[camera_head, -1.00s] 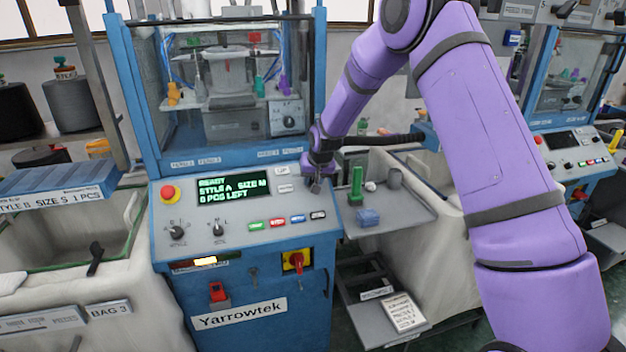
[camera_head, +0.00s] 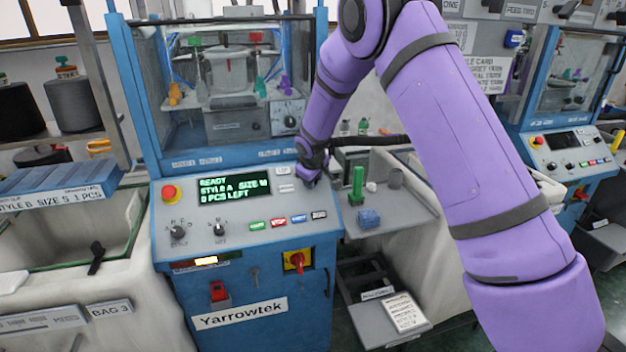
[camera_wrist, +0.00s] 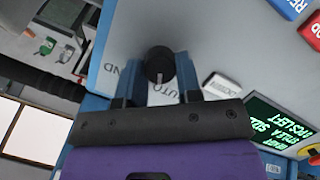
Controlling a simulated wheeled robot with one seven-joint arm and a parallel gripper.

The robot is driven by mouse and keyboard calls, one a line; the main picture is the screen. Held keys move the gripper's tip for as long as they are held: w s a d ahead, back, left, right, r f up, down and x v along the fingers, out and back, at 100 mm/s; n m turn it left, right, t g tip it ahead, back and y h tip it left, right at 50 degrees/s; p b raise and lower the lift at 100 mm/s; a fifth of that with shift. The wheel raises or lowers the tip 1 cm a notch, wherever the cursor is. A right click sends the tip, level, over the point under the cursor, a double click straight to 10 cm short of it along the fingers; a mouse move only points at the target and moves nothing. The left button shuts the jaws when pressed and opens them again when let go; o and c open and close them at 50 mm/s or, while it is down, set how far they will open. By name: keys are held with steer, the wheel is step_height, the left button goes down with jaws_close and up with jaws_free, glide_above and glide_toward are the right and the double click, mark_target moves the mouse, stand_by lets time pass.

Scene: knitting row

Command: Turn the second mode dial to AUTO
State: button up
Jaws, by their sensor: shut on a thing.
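A round black mode dial (camera_wrist: 158,62) with a pale pointer line sits on the grey panel in the wrist view. Its line points down in the picture, towards the printed AUTO (camera_wrist: 166,97); the partly hidden HAND lettering lies to its left. My gripper (camera_wrist: 157,82) is shut on the dial, one finger on each side. In the head view my gripper (camera_head: 309,180) is at the right end of the panel of the near blue machine (camera_head: 262,255) and hides the dial.
The panel also bears a red stop button (camera_head: 169,193), a green-lettered display (camera_head: 234,189), two black dials at the left and a row of coloured buttons (camera_head: 278,222). A grey side tray (camera_head: 405,225) with small items adjoins on the right. A similar machine (camera_head: 580,165) stands further right.

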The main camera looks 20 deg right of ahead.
steer(key=shift+n, duration=0.6)
steer(key=o, duration=0.9)
steer(key=shift+o, duration=0.2)
steer(key=v, duration=1)
steer(key=shift+s+a+r, duration=0.2)
steer(key=shift+s+r, duration=0.05)
steer(key=shift+r, duration=0.05)
